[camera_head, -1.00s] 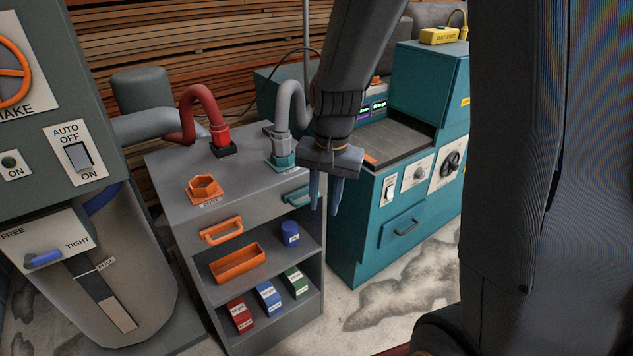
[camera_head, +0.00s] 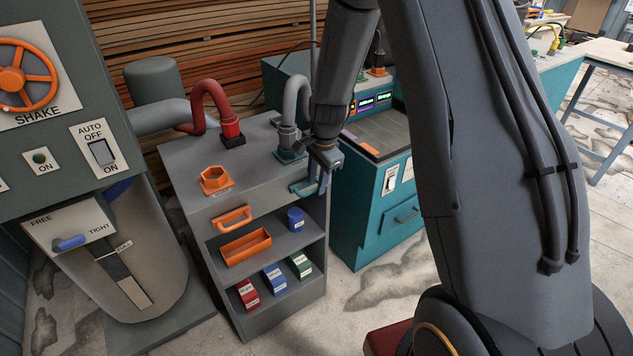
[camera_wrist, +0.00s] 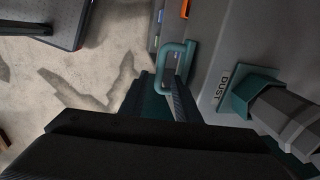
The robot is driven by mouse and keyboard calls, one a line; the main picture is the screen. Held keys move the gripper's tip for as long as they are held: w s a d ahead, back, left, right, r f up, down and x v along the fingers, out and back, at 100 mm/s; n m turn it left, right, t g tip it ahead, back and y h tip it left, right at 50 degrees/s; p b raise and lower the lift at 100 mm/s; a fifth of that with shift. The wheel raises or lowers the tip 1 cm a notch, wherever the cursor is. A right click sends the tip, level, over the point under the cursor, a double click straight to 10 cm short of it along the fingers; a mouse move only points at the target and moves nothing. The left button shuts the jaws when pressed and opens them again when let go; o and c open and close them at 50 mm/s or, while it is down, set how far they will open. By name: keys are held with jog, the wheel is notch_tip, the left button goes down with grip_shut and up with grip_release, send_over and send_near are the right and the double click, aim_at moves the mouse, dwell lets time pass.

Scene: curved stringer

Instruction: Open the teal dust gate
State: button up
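The teal dust gate shows in the head view as a teal handle (camera_head: 303,187) on the front upper edge of the grey cabinet, below the teal port (camera_head: 289,157) with the grey hose. In the wrist view the handle (camera_wrist: 178,47) is a loop standing out from the cabinet, beside the teal port (camera_wrist: 246,95) marked DUST. My gripper (camera_head: 322,182) is at the handle's right end. In the wrist view my gripper (camera_wrist: 166,88) has its fingers apart, with the near end of the loop at their tips. Contact with the handle cannot be made out.
The grey cabinet (camera_head: 268,210) also has an orange handle (camera_head: 232,217), a red hose (camera_head: 198,100) and shelves with an orange tray and small boxes. A teal machine (camera_head: 365,200) stands close on the right. Open floor lies in front.

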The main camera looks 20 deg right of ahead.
jog(key=shift+w+f, duration=0.1)
jog(key=shift+f, duration=0.5)
grip_shut()
